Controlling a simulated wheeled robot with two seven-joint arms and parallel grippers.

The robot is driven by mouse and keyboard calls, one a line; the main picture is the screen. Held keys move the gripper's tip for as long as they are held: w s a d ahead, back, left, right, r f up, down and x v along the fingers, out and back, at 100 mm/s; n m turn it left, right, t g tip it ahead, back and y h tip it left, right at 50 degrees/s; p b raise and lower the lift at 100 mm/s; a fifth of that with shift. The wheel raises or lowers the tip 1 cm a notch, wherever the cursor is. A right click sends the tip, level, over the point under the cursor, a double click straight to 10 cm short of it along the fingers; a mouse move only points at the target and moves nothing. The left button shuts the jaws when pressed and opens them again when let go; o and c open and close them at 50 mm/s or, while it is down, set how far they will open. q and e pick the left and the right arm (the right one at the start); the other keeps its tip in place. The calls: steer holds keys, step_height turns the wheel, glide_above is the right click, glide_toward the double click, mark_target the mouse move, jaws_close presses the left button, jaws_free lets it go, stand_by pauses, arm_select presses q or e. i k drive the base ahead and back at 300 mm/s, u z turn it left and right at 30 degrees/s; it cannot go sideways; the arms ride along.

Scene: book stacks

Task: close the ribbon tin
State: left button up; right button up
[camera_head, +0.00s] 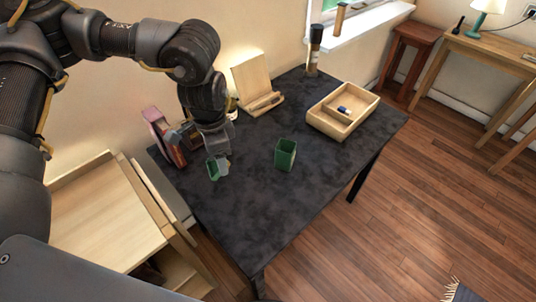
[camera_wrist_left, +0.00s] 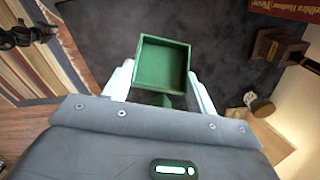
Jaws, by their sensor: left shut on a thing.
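The dark green tin (camera_head: 286,154) stands upright on the dark table with its open top showing. My left gripper (camera_head: 218,167) is to its left, pointing down, and is shut on a smaller green square piece (camera_head: 212,169), which looks like the tin's lid. In the left wrist view this lid (camera_wrist_left: 162,63) lies between the pale fingertips (camera_wrist_left: 160,92), its hollow side facing the camera. A small green part of it shows nearer the palm. The lid is apart from the tin. My right gripper is out of view.
Books (camera_head: 165,138) stand left of my gripper. A wooden stand (camera_head: 255,82) is behind it. A wooden tray (camera_head: 343,110) with a small blue thing and a dark bottle (camera_head: 314,48) are farther right. The table (camera_head: 245,205) is clear in front of the tin.

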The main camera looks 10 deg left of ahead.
mark_target(286, 149)
steer(key=u, duration=1.85)
steer(key=k, duration=0.6)
steer(key=z, duration=0.6)
